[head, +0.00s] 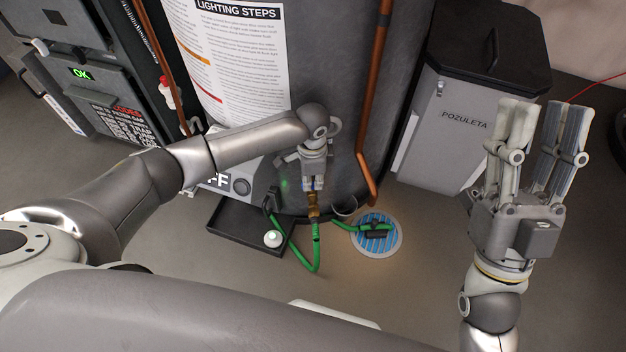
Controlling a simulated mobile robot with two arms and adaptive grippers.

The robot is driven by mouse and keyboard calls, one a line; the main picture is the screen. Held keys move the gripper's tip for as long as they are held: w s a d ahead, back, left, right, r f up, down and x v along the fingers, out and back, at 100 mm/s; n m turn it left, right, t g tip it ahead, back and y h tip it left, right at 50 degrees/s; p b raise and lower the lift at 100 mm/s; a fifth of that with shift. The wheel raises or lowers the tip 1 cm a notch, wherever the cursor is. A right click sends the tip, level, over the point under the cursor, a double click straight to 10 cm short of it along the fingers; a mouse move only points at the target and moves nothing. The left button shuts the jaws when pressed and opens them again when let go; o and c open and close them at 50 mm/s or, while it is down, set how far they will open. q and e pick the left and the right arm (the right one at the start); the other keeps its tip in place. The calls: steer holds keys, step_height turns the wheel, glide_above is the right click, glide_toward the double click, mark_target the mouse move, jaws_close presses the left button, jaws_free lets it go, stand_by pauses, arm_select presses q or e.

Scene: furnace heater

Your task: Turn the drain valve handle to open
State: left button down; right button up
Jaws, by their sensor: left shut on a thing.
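The brass drain valve (313,207) sits low on the front of the grey water heater tank (340,100), with a green hose (316,245) running down from it. My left gripper (313,186) reaches down to the valve from above and is shut on its handle. The handle is mostly hidden by the fingers, so its angle cannot be told. My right gripper (540,130) is raised at the right, its fingers spread open and empty, well away from the valve.
A black drip tray (228,232) holding a small white-capped item (273,239) lies left of the valve. The hose leads to a round floor drain (377,236). Copper pipes (375,90) run down the tank. A grey bin (455,120) stands behind my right gripper. Open floor lies in front.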

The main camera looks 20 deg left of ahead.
arm_select(q)
steer(key=shift+p, duration=0.3)
steer(key=shift+n+p, duration=0.3)
steer(key=shift+n, duration=0.2)
steer(key=shift+p, duration=0.35)
steer(key=shift+n, duration=0.5)
steer(key=shift+n+p, duration=0.3)
steer(key=shift+p, duration=0.6)
steer(key=shift+n, duration=0.5)
steer(key=shift+n+p, duration=0.3)
steer(key=shift+p, duration=0.3)
arm_select(e)
steer(key=w+f+g+h, duration=0.2)
steer(key=f+g, duration=0.4)
steer(key=f, duration=0.3)
steer(key=w+d+f+g+h, duration=0.1)
steer(key=w+f+g, duration=0.3)
steer(key=f, duration=0.6)
steer(key=g+h, duration=0.1)
steer(key=g, duration=0.1)
steer(key=shift+w+g+h, duration=0.15)
steer(key=shift+g+h, duration=0.15)
